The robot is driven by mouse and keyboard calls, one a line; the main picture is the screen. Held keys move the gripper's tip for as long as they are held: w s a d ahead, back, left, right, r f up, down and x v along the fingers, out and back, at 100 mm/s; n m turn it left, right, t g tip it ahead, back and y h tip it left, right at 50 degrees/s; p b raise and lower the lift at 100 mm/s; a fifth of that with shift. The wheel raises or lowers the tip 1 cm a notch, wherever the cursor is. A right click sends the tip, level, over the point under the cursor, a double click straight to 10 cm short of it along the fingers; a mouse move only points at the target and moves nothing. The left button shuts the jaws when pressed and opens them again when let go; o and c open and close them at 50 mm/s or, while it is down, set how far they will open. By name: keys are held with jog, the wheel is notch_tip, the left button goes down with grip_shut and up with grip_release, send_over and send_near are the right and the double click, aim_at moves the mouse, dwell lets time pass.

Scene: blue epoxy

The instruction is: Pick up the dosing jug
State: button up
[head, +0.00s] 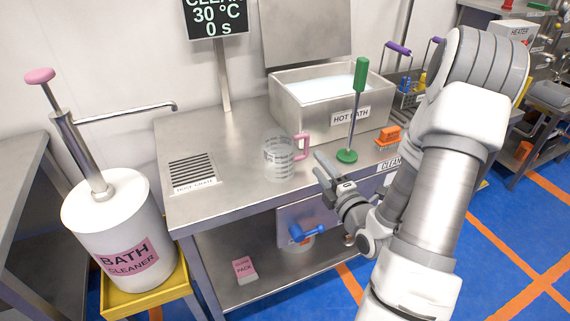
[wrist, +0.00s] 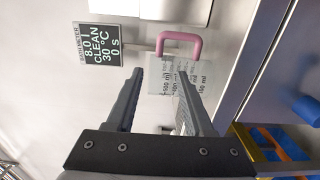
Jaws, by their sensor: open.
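The dosing jug (head: 279,159) is a clear, graduated cup with a pink handle. It stands upright on the steel bench top (head: 232,199), right of the dose grate. My gripper (head: 325,171) is at the bench's front edge, to the right of the jug and apart from it, on the handle side. In the wrist view the jug (wrist: 182,78) lies ahead of the open fingers (wrist: 162,82), with its pink handle at the top. Nothing is between the fingers that I can make out.
The hot bath (head: 318,95) stands behind. A green-handled tool (head: 358,110) with a green base stands right of the jug, close to my arm. An orange block (head: 388,136) sits farther right. The dose grate (head: 193,172) is at left, beside the bath cleaner drum (head: 118,225).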

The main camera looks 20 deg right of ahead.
aim_at(300, 138)
jog(key=w+b, duration=0.1)
jog(key=w, duration=0.7)
jog(key=shift+a, duration=0.1)
jog(key=shift+w+d+b, duration=0.15)
jog(key=shift+w, duration=1.3)
jog(key=shift+w+d+b, duration=0.1)
jog(key=shift+w+b, duration=0.05)
jog(key=shift+w, duration=1.3)
grip_shut()
